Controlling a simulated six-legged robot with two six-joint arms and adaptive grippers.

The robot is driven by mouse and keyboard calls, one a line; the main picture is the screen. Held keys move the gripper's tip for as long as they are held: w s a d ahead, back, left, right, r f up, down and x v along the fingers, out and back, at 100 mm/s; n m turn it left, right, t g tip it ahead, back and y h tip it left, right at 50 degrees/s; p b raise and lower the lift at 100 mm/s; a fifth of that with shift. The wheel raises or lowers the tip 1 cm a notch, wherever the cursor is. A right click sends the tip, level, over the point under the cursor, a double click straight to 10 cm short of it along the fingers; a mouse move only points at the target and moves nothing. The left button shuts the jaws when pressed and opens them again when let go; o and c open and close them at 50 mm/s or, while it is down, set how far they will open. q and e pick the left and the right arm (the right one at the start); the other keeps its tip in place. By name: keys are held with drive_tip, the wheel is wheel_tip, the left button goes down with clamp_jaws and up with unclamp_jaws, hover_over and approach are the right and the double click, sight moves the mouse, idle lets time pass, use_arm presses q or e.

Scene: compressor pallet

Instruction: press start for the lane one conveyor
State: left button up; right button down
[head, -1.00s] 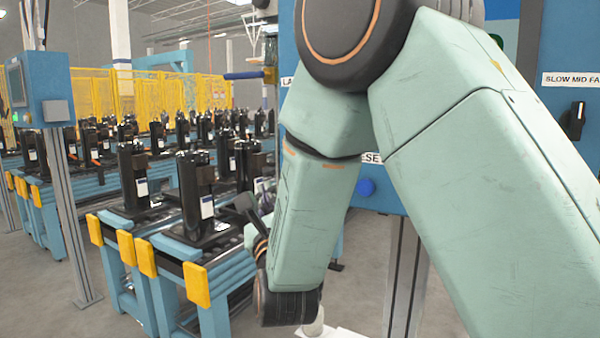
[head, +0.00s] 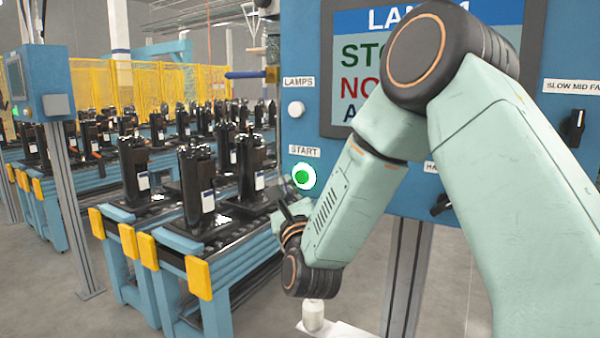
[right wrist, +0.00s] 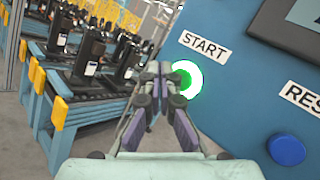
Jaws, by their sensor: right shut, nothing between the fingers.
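The green START button (head: 304,177) sits on the blue control panel (head: 290,240), under a START label. It glows green in the head view and also in the right wrist view (right wrist: 187,79). My right gripper (head: 283,204) is shut and empty, just below and left of the button in the head view. In the right wrist view its fingertips (right wrist: 160,72) overlap the button's left edge. I cannot tell whether they touch it. My left gripper is not in view.
A white LAMPS button (head: 296,109) is above START. A blue button (right wrist: 287,149) stands by a partly cut RESET label. A black selector (head: 577,122) is at the right. Conveyors (head: 215,290) with black compressors stand left of the panel, close to my gripper.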

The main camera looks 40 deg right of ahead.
sight(301, 177)
drive_tip(key=shift+w+d, duration=0.2)
drive_tip(key=shift+d, duration=0.35)
drive_tip(key=shift+w+d, duration=0.2)
drive_tip(key=shift+d, duration=0.35)
drive_tip(key=shift+a, duration=0.1)
drive_tip(key=shift+w+d+f, duration=0.1)
drive_tip(key=shift+d, duration=0.1)
idle(0.4)
drive_tip(key=shift+w+d+b, duration=0.1)
drive_tip(key=shift+d+b, duration=0.15)
drive_tip(key=shift+b, duration=0.1)
